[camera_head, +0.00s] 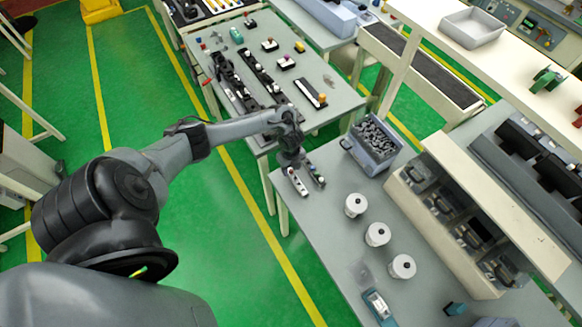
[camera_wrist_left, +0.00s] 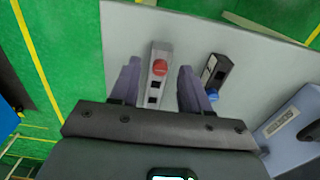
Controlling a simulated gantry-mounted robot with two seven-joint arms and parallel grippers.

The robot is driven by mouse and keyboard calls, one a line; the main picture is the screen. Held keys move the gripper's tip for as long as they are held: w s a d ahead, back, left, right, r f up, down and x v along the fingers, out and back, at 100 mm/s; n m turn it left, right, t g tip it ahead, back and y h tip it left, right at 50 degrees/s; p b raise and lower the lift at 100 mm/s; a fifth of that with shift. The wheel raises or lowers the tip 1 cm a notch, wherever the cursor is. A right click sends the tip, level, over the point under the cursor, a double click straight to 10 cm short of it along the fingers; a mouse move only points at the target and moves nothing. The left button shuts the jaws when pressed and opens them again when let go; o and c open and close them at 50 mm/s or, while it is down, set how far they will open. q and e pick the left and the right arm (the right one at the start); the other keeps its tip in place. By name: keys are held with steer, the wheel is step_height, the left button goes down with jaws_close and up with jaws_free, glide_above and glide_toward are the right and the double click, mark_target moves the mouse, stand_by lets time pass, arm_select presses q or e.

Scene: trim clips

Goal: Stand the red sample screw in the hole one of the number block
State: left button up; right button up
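A narrow light-grey block (camera_wrist_left: 155,90), likely the number block, lies near the table edge; it also shows in the head view (camera_head: 297,183). A round red head, likely the red sample screw (camera_wrist_left: 159,68), shows on its top between dark square openings. I cannot tell how deep it sits. My left gripper (camera_wrist_left: 158,75) is above the block, one finger on each side, with gaps to the red head. In the head view my left gripper (camera_head: 290,162) points down at the table corner. My right gripper is in neither view.
A dark block (camera_wrist_left: 218,70) with a blue piece (camera_wrist_left: 213,93) lies just right of the grey block. A grey bin of dark parts (camera_head: 347,146) stands behind. White spools (camera_head: 377,234) stand to the right. The bench (camera_head: 325,240) between is clear.

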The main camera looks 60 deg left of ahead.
arm_select(q)
step_height(320, 180, up, 11)
steer(key=p, duration=0.1)
stand_by(0.7)
steer(key=shift+f, duration=0.1)
